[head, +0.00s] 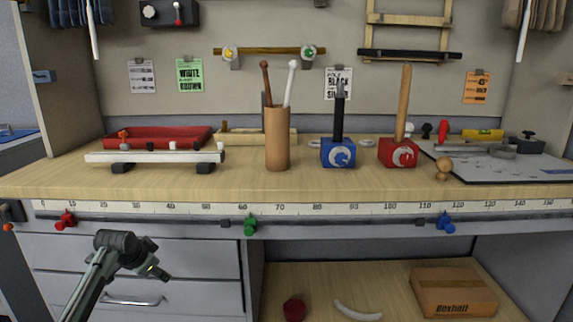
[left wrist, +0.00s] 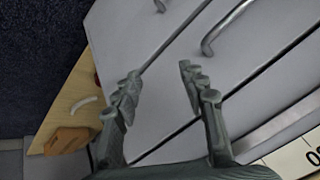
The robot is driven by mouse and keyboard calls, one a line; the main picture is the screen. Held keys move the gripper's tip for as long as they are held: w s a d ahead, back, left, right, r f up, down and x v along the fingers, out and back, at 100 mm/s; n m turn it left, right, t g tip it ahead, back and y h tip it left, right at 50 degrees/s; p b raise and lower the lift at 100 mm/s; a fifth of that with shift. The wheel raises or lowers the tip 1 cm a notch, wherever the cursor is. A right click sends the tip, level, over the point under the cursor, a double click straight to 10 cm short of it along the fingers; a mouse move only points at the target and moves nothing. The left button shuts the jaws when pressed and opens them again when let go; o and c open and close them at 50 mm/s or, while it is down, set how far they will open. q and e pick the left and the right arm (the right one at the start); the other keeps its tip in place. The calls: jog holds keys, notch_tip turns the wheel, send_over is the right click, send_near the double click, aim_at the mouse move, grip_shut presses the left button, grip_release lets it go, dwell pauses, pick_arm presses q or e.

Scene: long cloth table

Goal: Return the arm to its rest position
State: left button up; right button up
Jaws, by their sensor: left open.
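My left gripper (head: 152,266) is in the lower left of the head view, in front of the grey drawers (head: 135,262) and below the table's front edge. In the left wrist view its two fingers (left wrist: 158,88) are spread apart with nothing between them. The drawer fronts and their metal handles (left wrist: 228,28) show beyond the fingers, and I cannot tell the exact gap to them. My right gripper is in neither view.
The wooden tabletop (head: 225,184) carries a brown cup (head: 277,140) with sticks, a blue block (head: 338,153), a red block (head: 398,153) and a white rail (head: 150,157). Coloured clamps line its front edge. A cardboard box (head: 453,292) sits on the lower shelf.

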pick_arm(q)
jog(key=w+a+r+n+t+y, duration=0.3)
jog(key=w+a+r+n, duration=0.1)
jog(key=a+r+n, duration=0.15)
jog(key=s+d+f+g+h, duration=0.1)
jog(key=s+d+f+g, duration=0.15)
jog(key=s+f, duration=0.85)
jog(key=s+d+f+g, duration=0.1)
jog(key=s+d+f, duration=0.3)
jog(key=s+f, duration=0.6)
jog(key=s+d+f+g, duration=0.1)
jog(key=s+f, duration=0.3)
jog(key=s, duration=0.4)
jog(key=s+d+f+g+h, duration=0.1)
jog(key=s+d+f, duration=0.2)
jog(key=s+f, duration=0.2)
jog(key=s+d+f+g, duration=0.2)
jog(key=s+f, duration=0.3)
jog(key=s, duration=0.7)
jog(key=shift+d+f, duration=0.15)
jog(key=shift+d, duration=0.1)
